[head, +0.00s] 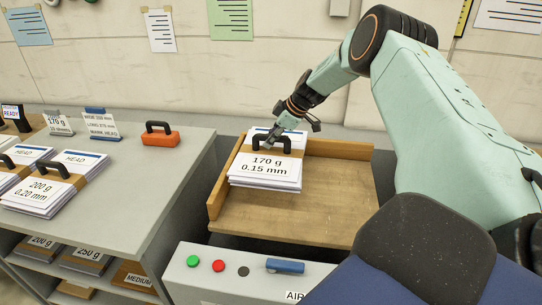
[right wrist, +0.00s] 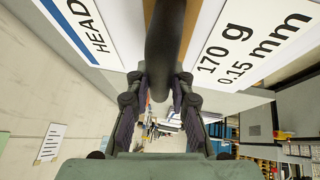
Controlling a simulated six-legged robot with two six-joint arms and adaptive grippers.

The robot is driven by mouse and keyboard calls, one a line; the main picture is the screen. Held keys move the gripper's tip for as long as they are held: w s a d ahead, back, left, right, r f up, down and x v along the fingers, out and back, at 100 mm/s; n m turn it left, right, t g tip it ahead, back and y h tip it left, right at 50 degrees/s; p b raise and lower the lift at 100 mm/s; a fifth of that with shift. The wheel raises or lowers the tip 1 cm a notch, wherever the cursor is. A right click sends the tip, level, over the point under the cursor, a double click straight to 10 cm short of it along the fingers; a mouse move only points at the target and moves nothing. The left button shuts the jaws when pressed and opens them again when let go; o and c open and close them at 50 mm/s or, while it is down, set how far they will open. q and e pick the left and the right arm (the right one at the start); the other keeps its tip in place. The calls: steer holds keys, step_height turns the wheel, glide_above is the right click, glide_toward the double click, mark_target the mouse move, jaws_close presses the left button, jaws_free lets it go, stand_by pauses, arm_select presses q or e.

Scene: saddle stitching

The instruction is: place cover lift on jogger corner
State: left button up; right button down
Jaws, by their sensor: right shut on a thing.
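The cover lift (head: 264,180) is a stack of white sheets with a brown band and a black handle, labelled "170 g 0.15 mm". It is over the back-left corner of the wooden jogger (head: 310,212), near the left and back fences. I cannot tell whether it touches the jogger's bed. My right gripper (head: 277,138) is shut on the lift's black handle. The right wrist view shows the handle (right wrist: 165,45) between the fingers, with the "HEAD" label (right wrist: 90,30) on one side and the "170 g" label on the other. My left gripper is not in view.
A grey bench (head: 150,180) at left holds other handled stacks (head: 45,190), an orange block with a handle (head: 160,136) and small signs. A control panel (head: 235,270) with buttons stands in front of the jogger. The jogger's right side is bare.

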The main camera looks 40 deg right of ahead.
mark_target(266, 150)
steer(key=f, duration=0.2)
steer(key=w+f, duration=0.1)
steer(key=shift+a+f, duration=0.2)
steer(key=shift+f, duration=0.2)
steer(key=shift+a, duration=0.15)
steer(key=shift+s+f, duration=0.15)
steer(key=f, duration=0.3)
steer(key=shift+d+f, duration=0.3)
steer(key=shift+f, duration=0.35)
steer(key=shift+a+r, duration=0.1)
steer(key=shift+a, duration=0.15)
steer(key=shift+s+r+b, duration=0.1)
steer(key=shift+s+b, duration=0.05)
steer(key=shift+b, duration=0.2)
steer(key=shift+d, duration=0.15)
steer(key=c, duration=1.5)
jaws_free()
steer(key=shift+s+f, duration=0.1)
steer(key=shift+f, duration=0.25)
steer(key=shift+c, duration=0.2)
steer(key=shift+o, duration=1.4)
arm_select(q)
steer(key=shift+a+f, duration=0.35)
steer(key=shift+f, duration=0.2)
arm_select(e)
steer(key=shift+o, duration=0.4)
steer(key=shift+a+r, duration=0.15)
steer(key=shift+a, duration=0.05)
